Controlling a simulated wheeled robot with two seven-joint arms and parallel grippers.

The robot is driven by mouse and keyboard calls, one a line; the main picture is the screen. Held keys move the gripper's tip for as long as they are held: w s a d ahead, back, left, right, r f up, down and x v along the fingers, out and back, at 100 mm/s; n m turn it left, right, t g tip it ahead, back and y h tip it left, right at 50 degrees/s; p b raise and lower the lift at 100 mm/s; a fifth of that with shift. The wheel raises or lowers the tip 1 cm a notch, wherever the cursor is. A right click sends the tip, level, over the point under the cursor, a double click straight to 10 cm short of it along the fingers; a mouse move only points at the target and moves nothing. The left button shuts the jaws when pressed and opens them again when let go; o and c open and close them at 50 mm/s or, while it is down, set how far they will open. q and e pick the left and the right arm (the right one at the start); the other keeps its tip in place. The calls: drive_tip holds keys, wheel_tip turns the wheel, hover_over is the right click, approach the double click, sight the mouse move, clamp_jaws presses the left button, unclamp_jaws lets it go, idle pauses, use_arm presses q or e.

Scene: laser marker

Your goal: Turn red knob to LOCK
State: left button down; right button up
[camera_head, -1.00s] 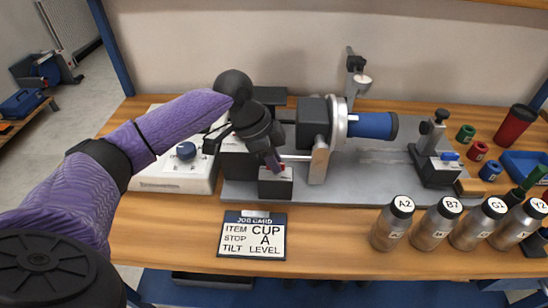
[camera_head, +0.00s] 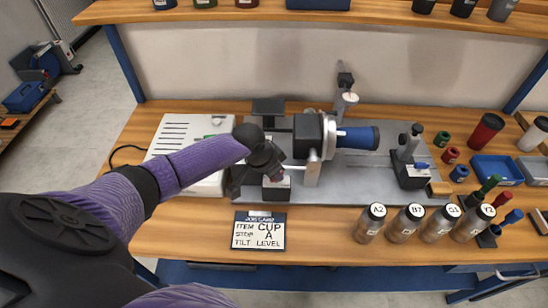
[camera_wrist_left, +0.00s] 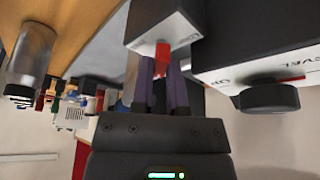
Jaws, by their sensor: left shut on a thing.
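The red knob (camera_wrist_left: 162,56) is on the front of a small grey-and-black block (camera_wrist_left: 168,25) in the left wrist view. My left gripper (camera_wrist_left: 161,70) is shut on it, one purple finger on each side. In the head view my left gripper (camera_head: 272,170) is over the block (camera_head: 276,191) at the left end of the grey machine base, and mostly covers the knob. The lettering around the knob is not readable, so I cannot tell which mark it points to. My right gripper is not in view.
A blue cup (camera_head: 359,137) is held sideways in the round chuck (camera_head: 328,137). A job card (camera_head: 259,230) lies in front. Several labelled metal bottles (camera_head: 404,223) stand at the front right. In the left wrist view a black knob (camera_wrist_left: 268,97) is close on the right.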

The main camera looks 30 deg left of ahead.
use_arm(q)
drive_tip(key=n+p, duration=0.1)
drive_tip(key=n+y+p, duration=0.1)
drive_tip(key=n+p, duration=0.1)
drive_tip(key=p, duration=0.1)
drive_tip(key=shift+d+r+n, duration=0.15)
drive_tip(key=shift+r+n, duration=0.1)
drive_tip(key=shift+n, duration=0.15)
drive_tip(key=shift+n+y+p, duration=0.6)
drive_tip(key=shift+n+p, duration=0.2)
drive_tip(key=shift+n, duration=0.1)
drive_tip(key=shift+f+n+y+p, duration=0.15)
drive_tip(key=shift+n+y+p, duration=0.35)
drive_tip(key=shift+n, duration=0.6)
drive_tip(key=shift+n+y+p, duration=0.3)
drive_tip(key=shift+n+p, duration=0.15)
drive_tip(key=shift+n, duration=0.65)
drive_tip(key=shift+w, duration=0.1)
drive_tip(key=c, duration=0.9)
unclamp_jaws()
drive_tip(key=shift+f, duration=0.1)
